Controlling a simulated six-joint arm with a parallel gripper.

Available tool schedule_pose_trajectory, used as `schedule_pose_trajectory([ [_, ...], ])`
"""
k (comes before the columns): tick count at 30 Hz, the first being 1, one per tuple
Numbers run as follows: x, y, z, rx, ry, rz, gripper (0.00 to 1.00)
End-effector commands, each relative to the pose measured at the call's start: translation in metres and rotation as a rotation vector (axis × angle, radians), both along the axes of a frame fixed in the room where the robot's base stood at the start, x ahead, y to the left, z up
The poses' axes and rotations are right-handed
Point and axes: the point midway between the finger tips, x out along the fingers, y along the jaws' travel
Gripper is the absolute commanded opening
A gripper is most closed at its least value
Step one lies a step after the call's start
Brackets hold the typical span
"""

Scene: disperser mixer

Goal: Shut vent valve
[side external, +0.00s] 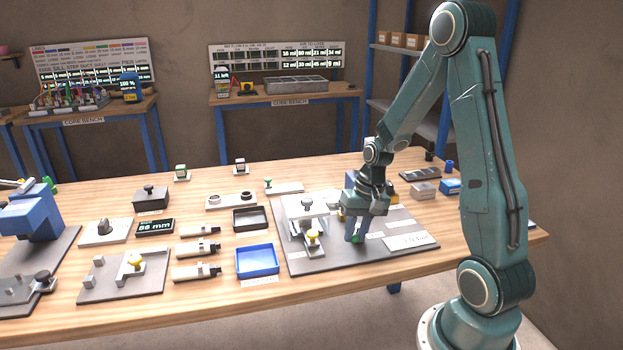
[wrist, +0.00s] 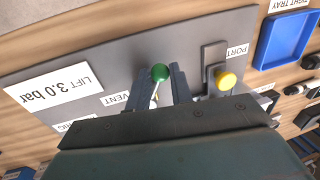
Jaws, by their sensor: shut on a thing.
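The vent valve shows as a green knob (wrist: 160,72) on a pale stem, beside a VENT label (wrist: 116,98) on a grey plate (wrist: 200,50). In the side external view the green knob (side external: 357,238) is partly hidden by the fingers. My gripper (side external: 356,236) points down over the grey plate (side external: 300,262). In the wrist view my gripper (wrist: 159,78) has a finger on each side of the valve's handle and is shut on it. The exact contact is hard to see.
A yellow knob (wrist: 227,80) near the PORT label stands close to one finger. A LIFT 3.0 bar sign (wrist: 53,89) lies on the plate. A blue tray (side external: 257,262) and a dark tray (side external: 250,219) are left of the plate in the side external view.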

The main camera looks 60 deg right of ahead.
Motion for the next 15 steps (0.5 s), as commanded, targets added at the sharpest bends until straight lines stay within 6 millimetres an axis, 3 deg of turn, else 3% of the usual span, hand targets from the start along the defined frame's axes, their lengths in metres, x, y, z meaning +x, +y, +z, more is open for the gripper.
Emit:
schedule_pose_trajectory([
  [15,0.026,0.001,0.001,-0.002,-0.009,-0.484,0.0],
])
